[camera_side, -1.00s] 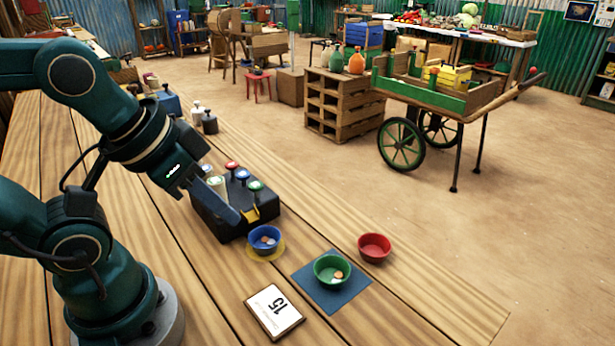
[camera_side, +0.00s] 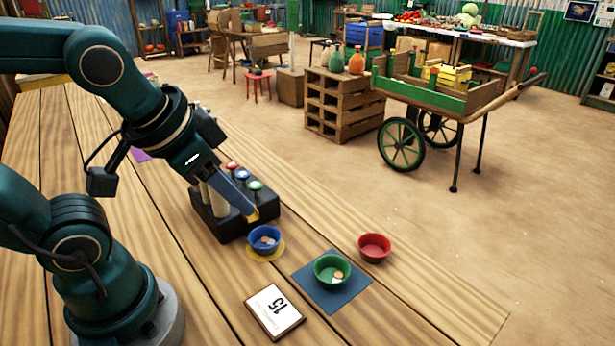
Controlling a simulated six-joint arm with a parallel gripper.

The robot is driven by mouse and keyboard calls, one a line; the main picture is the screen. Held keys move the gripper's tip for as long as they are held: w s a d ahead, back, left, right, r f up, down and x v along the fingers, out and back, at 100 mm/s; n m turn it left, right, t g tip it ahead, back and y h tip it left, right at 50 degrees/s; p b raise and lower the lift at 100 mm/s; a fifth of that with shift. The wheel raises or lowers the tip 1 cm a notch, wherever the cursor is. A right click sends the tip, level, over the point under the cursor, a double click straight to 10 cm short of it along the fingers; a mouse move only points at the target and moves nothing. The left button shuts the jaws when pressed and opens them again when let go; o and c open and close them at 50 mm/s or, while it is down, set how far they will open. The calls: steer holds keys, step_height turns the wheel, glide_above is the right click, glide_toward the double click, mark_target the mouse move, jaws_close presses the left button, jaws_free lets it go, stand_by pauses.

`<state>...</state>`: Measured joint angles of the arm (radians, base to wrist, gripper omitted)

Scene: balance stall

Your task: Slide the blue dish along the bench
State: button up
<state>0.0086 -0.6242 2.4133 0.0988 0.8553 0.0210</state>
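The blue dish (camera_side: 264,247) stands upright on a round yellow mat (camera_side: 278,251) on the wooden bench, with a few coins in it. My gripper (camera_side: 252,214) points down and right over the black rack, its yellow-tipped end just above and left of the blue dish. I see no clear contact between them. Only one blue finger shows clearly, so its opening is hidden. The green dish (camera_side: 331,282), also with coins, stands on a square blue mat (camera_side: 349,293).
The black rack (camera_side: 235,228) holds several knobs with red, blue and green tops, partly behind my gripper. Bare bench (camera_side: 430,300) extends right of the dishes. A green cart (camera_side: 430,95) stands beyond the bench.

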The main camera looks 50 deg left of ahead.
steer(key=w+a+f+m+g+y, duration=0.1)
steer(key=w+f+m+g, duration=0.1)
steer(key=w+f, duration=0.15)
steer(key=m+g, duration=0.2)
glide_toward(265, 242)
steer(key=d, duration=0.3)
steer(key=shift+s+f+g+y, duration=0.35)
steer(key=shift+f+g+y, duration=0.05)
steer(key=shift+f, duration=0.25)
steer(key=shift+x, duration=2.5)
jaws_close()
